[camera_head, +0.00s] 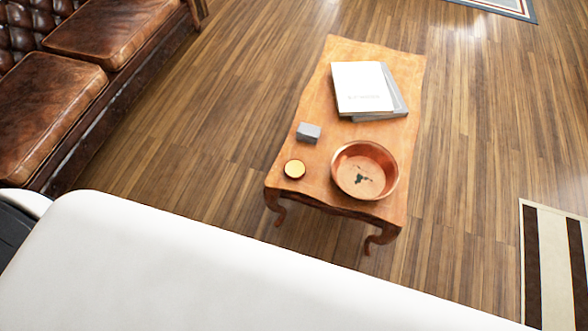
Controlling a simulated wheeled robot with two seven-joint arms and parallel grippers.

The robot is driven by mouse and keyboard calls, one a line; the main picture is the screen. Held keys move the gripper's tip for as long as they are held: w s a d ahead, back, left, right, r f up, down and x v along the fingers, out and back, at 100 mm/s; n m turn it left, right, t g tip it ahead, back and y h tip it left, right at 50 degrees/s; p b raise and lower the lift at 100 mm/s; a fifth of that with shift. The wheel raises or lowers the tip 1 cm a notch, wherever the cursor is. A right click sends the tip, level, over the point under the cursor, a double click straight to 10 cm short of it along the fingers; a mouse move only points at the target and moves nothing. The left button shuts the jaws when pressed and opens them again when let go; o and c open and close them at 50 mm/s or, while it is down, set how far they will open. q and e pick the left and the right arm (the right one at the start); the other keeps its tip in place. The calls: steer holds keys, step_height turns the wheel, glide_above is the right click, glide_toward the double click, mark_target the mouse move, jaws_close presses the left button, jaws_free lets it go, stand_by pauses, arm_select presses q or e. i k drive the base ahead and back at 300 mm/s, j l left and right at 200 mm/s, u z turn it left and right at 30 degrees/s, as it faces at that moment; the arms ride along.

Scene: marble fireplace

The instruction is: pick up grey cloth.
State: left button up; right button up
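A small grey block-shaped item (308,132) sits on the wooden coffee table (320,85), near its left edge. It is the only small grey thing on the table and may be the folded grey cloth; it is too small to tell. Neither of my grippers is in view, so nothing shows between any fingers.
A round yellow-topped item (294,169) and a copper-coloured bowl (365,170) with dark bits inside stand near the grey item. White and grey books (362,88) lie at the table's far end. A brown leather sofa (45,105) stands left; wooden floor (225,105) between is clear.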

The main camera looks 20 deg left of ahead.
mark_target(306, 132)
steer(key=i+l+u, duration=0.15)
steer(key=i+l, duration=0.2)
steer(key=i+l+u, duration=0.1)
steer(key=i+l, duration=0.2)
steer(key=l, duration=0.3)
